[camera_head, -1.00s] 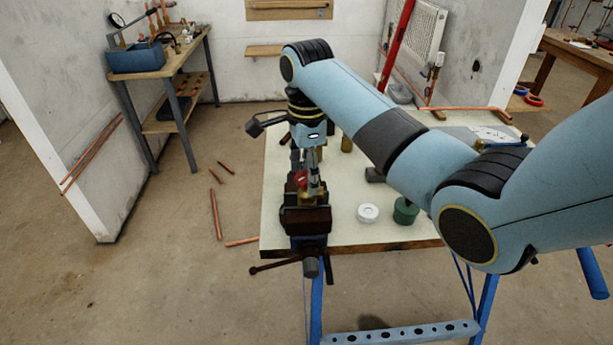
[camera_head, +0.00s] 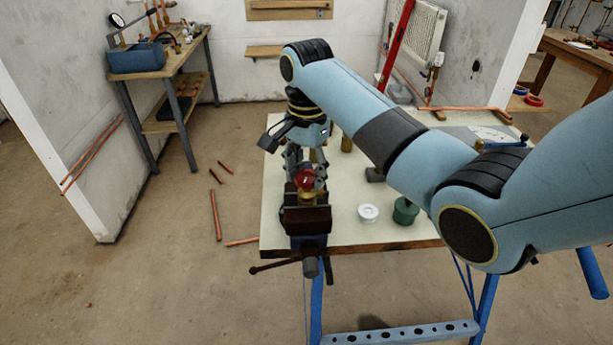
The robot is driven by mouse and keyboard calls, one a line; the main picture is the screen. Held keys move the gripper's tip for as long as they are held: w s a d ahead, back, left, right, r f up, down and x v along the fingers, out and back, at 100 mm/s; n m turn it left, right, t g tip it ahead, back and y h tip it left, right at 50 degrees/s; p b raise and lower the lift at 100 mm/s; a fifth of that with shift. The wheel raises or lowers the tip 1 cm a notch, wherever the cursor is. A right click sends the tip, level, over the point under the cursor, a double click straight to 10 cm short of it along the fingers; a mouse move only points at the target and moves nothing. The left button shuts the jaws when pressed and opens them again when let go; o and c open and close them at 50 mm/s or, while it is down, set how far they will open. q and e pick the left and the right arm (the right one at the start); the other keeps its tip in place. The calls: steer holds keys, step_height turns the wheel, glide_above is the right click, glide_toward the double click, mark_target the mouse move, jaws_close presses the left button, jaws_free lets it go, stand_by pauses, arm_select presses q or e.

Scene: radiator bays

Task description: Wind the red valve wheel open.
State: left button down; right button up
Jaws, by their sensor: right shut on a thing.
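The red valve wheel (camera_head: 305,180) sits on a brass valve body (camera_head: 306,197) held in the jaws of a dark bench vise (camera_head: 306,219) at the near left edge of the workbench. My right gripper (camera_head: 305,176) points down over the valve, its fingers on either side of the red wheel and shut on it. The far part of the wheel is partly hidden by the gripper. My left gripper is not in view.
The pale workbench (camera_head: 354,201) carries a white roll (camera_head: 368,213), a green round item (camera_head: 405,211) and copper pipe at the back. Copper offcuts (camera_head: 215,214) lie on the floor to the left. A side bench (camera_head: 165,66) holds a blue toolbox (camera_head: 136,58).

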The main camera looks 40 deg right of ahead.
steer(key=n, duration=0.9)
steer(key=shift+f, duration=0.1)
steer(key=n, duration=0.5)
steer(key=shift+s+n, duration=0.1)
steer(key=shift+n, duration=0.3)
steer(key=n, duration=0.5)
steer(key=shift+n, duration=0.3)
steer(key=o, duration=1.1)
steer(key=shift+o, duration=0.6)
